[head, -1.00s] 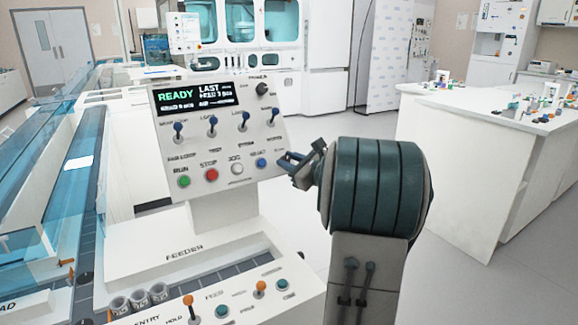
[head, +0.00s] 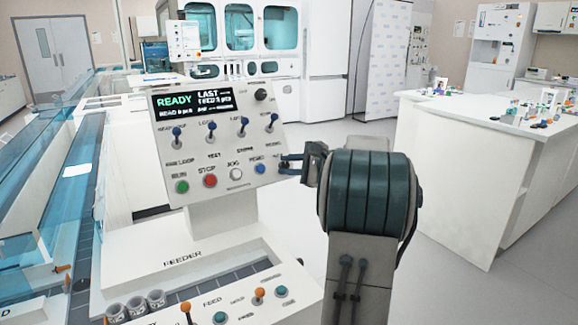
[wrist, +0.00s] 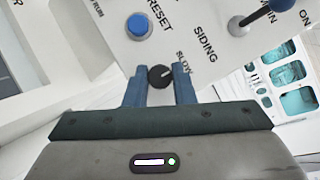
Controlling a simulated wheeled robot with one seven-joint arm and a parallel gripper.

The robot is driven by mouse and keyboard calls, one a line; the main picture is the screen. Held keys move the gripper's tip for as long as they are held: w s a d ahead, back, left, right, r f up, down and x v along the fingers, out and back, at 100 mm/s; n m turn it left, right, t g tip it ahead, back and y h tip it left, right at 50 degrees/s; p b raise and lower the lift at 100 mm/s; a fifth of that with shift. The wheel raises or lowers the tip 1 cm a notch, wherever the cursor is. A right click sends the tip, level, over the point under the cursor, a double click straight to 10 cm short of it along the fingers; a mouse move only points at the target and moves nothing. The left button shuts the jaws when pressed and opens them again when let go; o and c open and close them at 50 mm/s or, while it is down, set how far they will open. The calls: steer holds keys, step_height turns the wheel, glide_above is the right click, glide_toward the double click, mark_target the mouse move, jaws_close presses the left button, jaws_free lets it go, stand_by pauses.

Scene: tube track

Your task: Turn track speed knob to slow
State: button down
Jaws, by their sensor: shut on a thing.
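The speed knob (wrist: 160,76) is a small black round knob with a pale pointer line, beside a label that seems to read SLOW in the wrist view. My gripper (wrist: 160,88) has its two blue fingers on either side of the knob and is shut on it. The pointer slants to the upper right in that view. In the head view my gripper (head: 284,164) is at the right edge of the tilted control panel (head: 215,148); the knob is hidden or too small to make out there.
A blue RESET button (wrist: 138,26) and a SIDING toggle lever (wrist: 262,14) are close to the fingers. The panel also carries a red STOP button (head: 210,181), a green RUN button (head: 182,187) and another black knob (head: 261,95).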

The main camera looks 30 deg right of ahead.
stand_by(0.4)
steer(key=c, duration=1.2)
jaws_free()
steer(key=p+v, duration=0.1)
steer(key=v, duration=1.3)
steer(key=shift+p, duration=0.3)
steer(key=shift+w+a, duration=0.1)
steer(key=shift+w, duration=0.05)
